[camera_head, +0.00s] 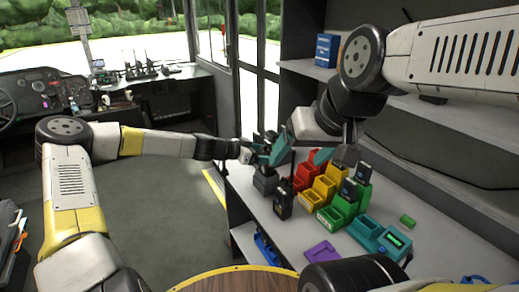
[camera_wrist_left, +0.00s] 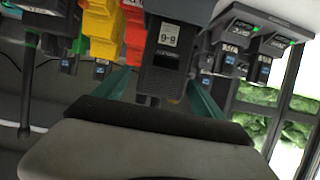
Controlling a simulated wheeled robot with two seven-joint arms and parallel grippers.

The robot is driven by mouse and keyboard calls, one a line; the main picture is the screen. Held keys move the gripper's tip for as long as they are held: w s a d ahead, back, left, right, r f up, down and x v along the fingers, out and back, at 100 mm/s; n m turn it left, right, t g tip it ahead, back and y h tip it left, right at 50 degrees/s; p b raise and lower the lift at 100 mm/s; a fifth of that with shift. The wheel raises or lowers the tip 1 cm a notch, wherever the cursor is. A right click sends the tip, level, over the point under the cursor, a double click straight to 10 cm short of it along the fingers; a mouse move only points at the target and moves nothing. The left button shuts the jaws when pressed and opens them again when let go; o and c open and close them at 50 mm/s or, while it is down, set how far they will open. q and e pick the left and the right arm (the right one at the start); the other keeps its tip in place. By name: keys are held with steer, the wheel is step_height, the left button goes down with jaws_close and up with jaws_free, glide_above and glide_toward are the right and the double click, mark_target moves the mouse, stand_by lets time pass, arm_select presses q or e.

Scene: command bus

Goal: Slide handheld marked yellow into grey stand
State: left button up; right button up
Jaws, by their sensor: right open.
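The dark grey stand (camera_head: 265,181) is on the table at the left end of the row of coloured stands. A black handheld with an antenna (camera_head: 283,200) stands in front of the row; no yellow mark is readable on it. My left gripper (camera_head: 265,153) is above the grey stand. In the left wrist view its two teal fingers (camera_wrist_left: 160,92) are apart, on either side of a dark grey labelled body (camera_wrist_left: 162,55); whether they touch it is unclear. My right gripper (camera_head: 303,153) is open above the row, close to the left one, and appears empty.
Red (camera_head: 303,178), yellow (camera_head: 320,191) and green (camera_head: 344,207) stands follow to the right, then a teal one (camera_head: 364,231). Handhelds stand in the green one. A purple piece (camera_head: 322,250) lies near the table's front edge and a small green block (camera_head: 408,221) at right.

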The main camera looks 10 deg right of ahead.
arm_select(q)
steer(key=v, duration=0.7)
steer(key=shift+s+a+r, duration=0.15)
steer(key=shift+a+r, duration=0.05)
steer(key=shift+a, duration=0.1)
steer(key=shift+s, duration=0.1)
